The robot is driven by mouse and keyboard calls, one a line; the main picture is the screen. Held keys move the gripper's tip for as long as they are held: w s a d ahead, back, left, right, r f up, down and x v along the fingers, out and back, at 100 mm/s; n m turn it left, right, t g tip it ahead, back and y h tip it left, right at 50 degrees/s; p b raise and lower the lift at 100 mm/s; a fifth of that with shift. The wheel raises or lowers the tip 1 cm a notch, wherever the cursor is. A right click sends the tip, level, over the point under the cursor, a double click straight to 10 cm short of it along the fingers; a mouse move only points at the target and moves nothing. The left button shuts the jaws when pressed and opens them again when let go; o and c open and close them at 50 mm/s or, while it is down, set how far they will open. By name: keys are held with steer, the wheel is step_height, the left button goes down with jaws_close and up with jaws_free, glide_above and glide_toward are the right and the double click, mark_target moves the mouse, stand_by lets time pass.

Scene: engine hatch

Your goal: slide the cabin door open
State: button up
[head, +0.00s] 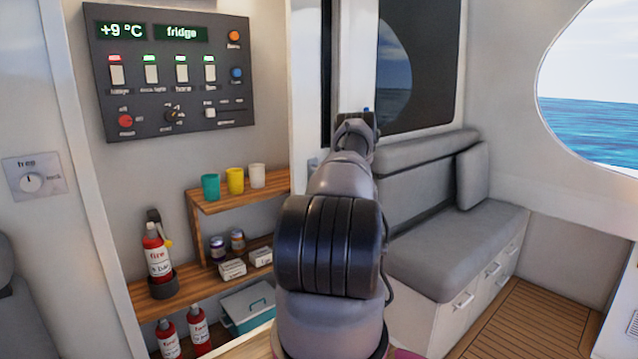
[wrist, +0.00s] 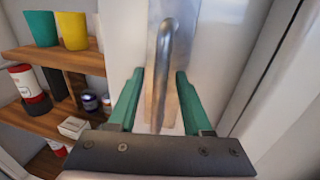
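The cabin door shows in the wrist view as a white panel (wrist: 212,40). A curved metal bar handle (wrist: 165,50) stands out from a metal plate on it. My gripper (wrist: 158,76) has its two green fingers apart, one on each side of the handle in the picture. Gaps show between the bar and both fingers, so it is not clamped. How deep the bar sits between the fingers I cannot tell. In the head view my own arm hides the handle and most of the gripper.
Wooden shelves (head: 240,194) with cups, jars and boxes stand left of my arm. A fire extinguisher (head: 157,255) sits on the lower shelf. A control panel (head: 172,72) is on the wall above. A grey bench (head: 450,245) stands to the right, beside open floor (head: 535,320).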

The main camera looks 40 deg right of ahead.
steer(key=s+d, duration=0.2)
steer(key=s, duration=0.8)
steer(key=shift+s, duration=0.3)
